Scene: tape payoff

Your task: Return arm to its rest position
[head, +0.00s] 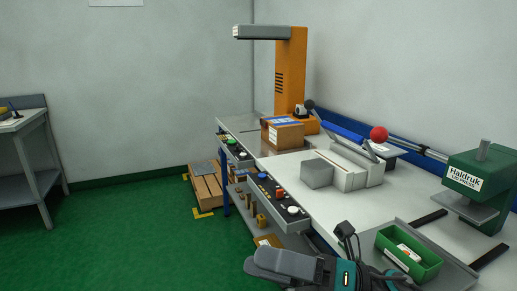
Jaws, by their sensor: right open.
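My right gripper (266,264) shows at the bottom centre of the head view, with its grey fingers pointing left. It is open, and I see nothing held in it. It is in front of the near edge of the workbench (310,210). My right wrist with its teal band is just right of the fingers, and the rest of that arm is cut off by the lower edge. My left gripper is not in view.
A green bin (408,254) stands on a grey tray close to my right wrist. A green Haldruk press (482,182), a red-knobbed device (350,168) and a cardboard box (283,133) are on the bench. Green floor is clear at left.

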